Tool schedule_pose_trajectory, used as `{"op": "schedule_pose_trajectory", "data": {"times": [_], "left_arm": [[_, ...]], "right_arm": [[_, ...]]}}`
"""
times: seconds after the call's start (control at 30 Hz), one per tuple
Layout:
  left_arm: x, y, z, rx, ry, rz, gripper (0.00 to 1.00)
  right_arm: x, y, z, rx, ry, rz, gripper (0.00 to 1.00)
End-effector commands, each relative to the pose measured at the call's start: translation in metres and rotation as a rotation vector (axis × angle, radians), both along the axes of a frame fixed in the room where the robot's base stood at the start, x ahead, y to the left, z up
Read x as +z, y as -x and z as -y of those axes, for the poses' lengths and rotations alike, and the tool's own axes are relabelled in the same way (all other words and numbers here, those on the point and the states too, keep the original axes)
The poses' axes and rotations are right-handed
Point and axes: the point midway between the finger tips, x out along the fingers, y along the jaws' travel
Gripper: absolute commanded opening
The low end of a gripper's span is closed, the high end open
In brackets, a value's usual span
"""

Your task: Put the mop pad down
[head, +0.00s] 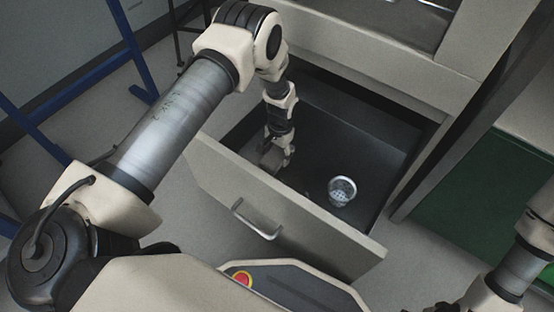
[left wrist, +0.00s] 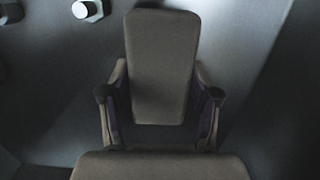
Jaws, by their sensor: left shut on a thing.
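My left gripper (head: 277,156) reaches down into an open drawer (head: 290,207), near its left end. It is shut on the mop pad, a flat grey-brown piece with rounded corners. In the left wrist view the mop pad (left wrist: 160,65) stands out between the two fingers of my left gripper (left wrist: 160,100). In the head view the mop pad (head: 268,158) is small, dark and partly hidden by the fingers. I cannot tell whether it touches the drawer floor. My right arm shows at the lower right of the head view, but its gripper is out of sight.
A silvery mesh-like cup (head: 342,190) stands in the drawer, right of my left gripper. The drawer floor between and behind them is bare. The drawer's front panel with its handle (head: 257,222) faces me. A blue frame (head: 128,45) stands at the left.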

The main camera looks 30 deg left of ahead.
Motion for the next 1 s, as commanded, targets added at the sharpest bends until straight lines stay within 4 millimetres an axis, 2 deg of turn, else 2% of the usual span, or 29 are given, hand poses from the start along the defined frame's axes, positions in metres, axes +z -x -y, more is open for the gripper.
{"op": "schedule_pose_trajectory", "data": {"times": [0.03, 0.37, 0.4, 0.43, 0.77, 0.87, 1.0], "left_arm": [[-0.007, 0.000, 0.000, 0.000, 0.000, 0.001, 0.27], [-0.009, 0.000, 0.000, 0.000, 0.000, 0.001, 0.27], [-0.008, 0.000, 0.000, 0.000, 0.000, 0.001, 0.76], [-0.007, 0.000, 0.000, 0.000, 0.000, 0.001, 0.86], [-0.006, 0.000, 0.000, 0.000, 0.000, 0.001, 0.87], [0.004, -0.002, 0.000, 0.000, 0.000, 0.002, 0.87], [0.035, -0.005, 0.001, 0.000, 0.001, 0.004, 0.87]], "right_arm": [[-0.006, 0.000, 0.000, -0.001, 0.000, 0.001, 0.87], [-0.005, -0.001, 0.000, -0.001, 0.000, 0.001, 0.87], [-0.004, 0.000, 0.000, -0.001, 0.000, 0.001, 0.87], [-0.004, 0.000, 0.000, -0.001, 0.000, 0.001, 0.87], [-0.003, 0.000, 0.000, -0.001, 0.000, 0.001, 0.87], [0.003, 0.000, 0.000, -0.001, 0.000, 0.000, 0.87], [0.023, 0.001, 0.000, 0.003, 0.000, -0.002, 0.87]]}}
